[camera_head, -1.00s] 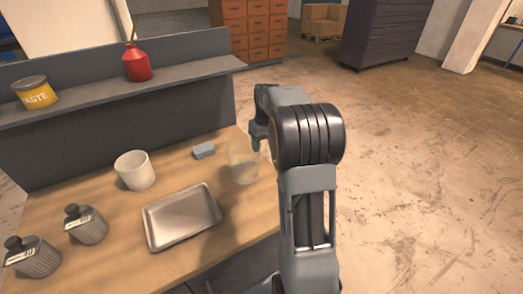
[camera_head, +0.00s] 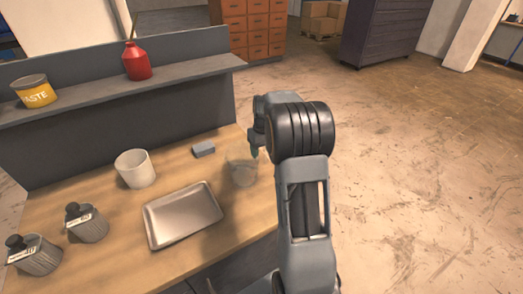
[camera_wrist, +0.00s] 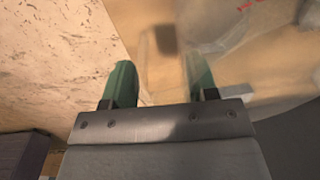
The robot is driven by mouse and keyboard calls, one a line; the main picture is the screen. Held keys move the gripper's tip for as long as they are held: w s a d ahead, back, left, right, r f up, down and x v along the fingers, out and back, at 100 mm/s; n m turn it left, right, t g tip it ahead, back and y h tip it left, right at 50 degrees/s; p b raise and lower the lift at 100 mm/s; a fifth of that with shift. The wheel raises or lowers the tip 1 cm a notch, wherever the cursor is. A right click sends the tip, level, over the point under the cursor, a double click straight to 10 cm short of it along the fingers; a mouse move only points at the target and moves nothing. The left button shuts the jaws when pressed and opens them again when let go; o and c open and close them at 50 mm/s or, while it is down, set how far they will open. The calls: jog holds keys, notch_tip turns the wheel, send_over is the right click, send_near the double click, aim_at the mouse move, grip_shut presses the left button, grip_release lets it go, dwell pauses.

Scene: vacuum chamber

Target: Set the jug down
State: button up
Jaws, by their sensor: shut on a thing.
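The clear jug (camera_head: 241,170) is at the right end of the wooden bench, near its edge. My gripper (camera_head: 254,148) is at the jug's upper right side, partly hidden behind my arm. In the wrist view the green fingertips of my gripper (camera_wrist: 158,84) stand apart with a see-through part of the jug between them, probably its handle. The jug's clear wall (camera_wrist: 235,70) fills the upper right of that view. The jug looks upright; I cannot tell whether its base touches the bench.
A metal tray (camera_head: 152,232), a white cup (camera_head: 135,168) and a small grey block (camera_head: 204,149) are on the bench (camera_head: 105,225). Two dark ribbed containers stand at the left. A shelf behind holds a red bottle (camera_head: 137,62) and a paste tin (camera_head: 34,91). Floor is open at right.

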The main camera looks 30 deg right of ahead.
jog(key=o, duration=1.4)
jog(key=shift+f, duration=0.1)
jog(key=r, duration=1.1)
jog(key=shift+d+r, duration=0.3)
jog(key=s+a+f+t, duration=0.1)
jog(key=s+a, duration=0.5)
jog(key=s, duration=0.1)
jog(key=s+a+f+t, duration=0.1)
jog(key=s+a, duration=0.5)
jog(key=s+a+f+t, duration=0.1)
jog(key=s+a+t, duration=0.1)
jog(key=s+a, duration=0.4)
jog(key=shift+s+a+h, duration=0.1)
jog(key=shift+s+h, duration=0.2)
jog(key=shift+s, duration=0.5)
